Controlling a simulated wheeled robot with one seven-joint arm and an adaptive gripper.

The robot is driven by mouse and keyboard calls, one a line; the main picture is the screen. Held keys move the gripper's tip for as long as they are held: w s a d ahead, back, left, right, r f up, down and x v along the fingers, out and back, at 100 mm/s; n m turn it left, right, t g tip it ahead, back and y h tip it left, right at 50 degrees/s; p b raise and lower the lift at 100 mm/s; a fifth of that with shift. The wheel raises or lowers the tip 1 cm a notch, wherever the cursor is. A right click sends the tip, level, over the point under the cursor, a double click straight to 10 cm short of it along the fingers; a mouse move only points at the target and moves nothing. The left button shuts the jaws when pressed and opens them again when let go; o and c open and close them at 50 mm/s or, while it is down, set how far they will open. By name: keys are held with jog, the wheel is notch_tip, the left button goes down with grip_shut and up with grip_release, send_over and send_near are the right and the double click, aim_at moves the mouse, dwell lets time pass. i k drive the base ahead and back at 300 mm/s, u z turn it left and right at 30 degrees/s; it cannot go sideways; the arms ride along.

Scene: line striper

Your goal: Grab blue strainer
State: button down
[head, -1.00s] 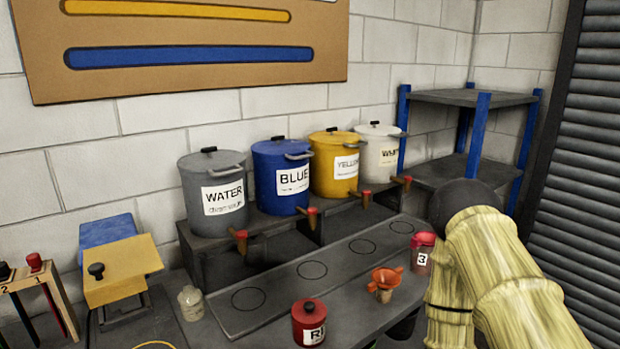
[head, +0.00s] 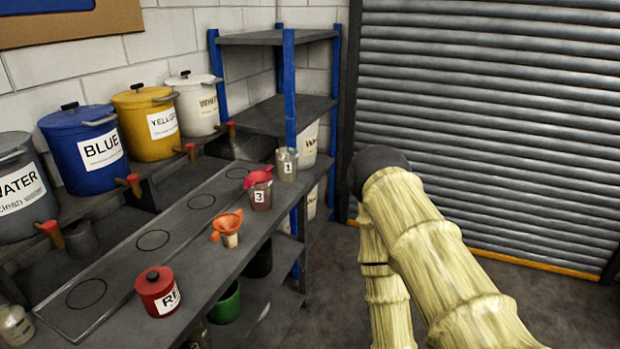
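No blue strainer shows in the head view. An orange strainer or funnel (head: 228,226) sits on a small pale cup near the front edge of the bench. A red piece tops the jar marked 3 (head: 261,190), farther along the same edge. A blue pot labelled BLUE (head: 85,148) stands on the raised back ledge. My arm rises at the right of the picture, apart from the bench. My gripper is not visible.
The dark bench (head: 204,262) has a strip with drawn circles. A red pot (head: 158,291) and jar 1 (head: 286,164) stand near its front edge. A blue-posted shelf (head: 290,85) stands behind. A green pot (head: 225,303) is below. Open floor lies right, before the grey shutter (head: 480,130).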

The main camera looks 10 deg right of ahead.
aim_at(257, 176)
jog(key=z, duration=1.6)
jog(key=i, duration=1.45)
jog(key=u, duration=2.75)
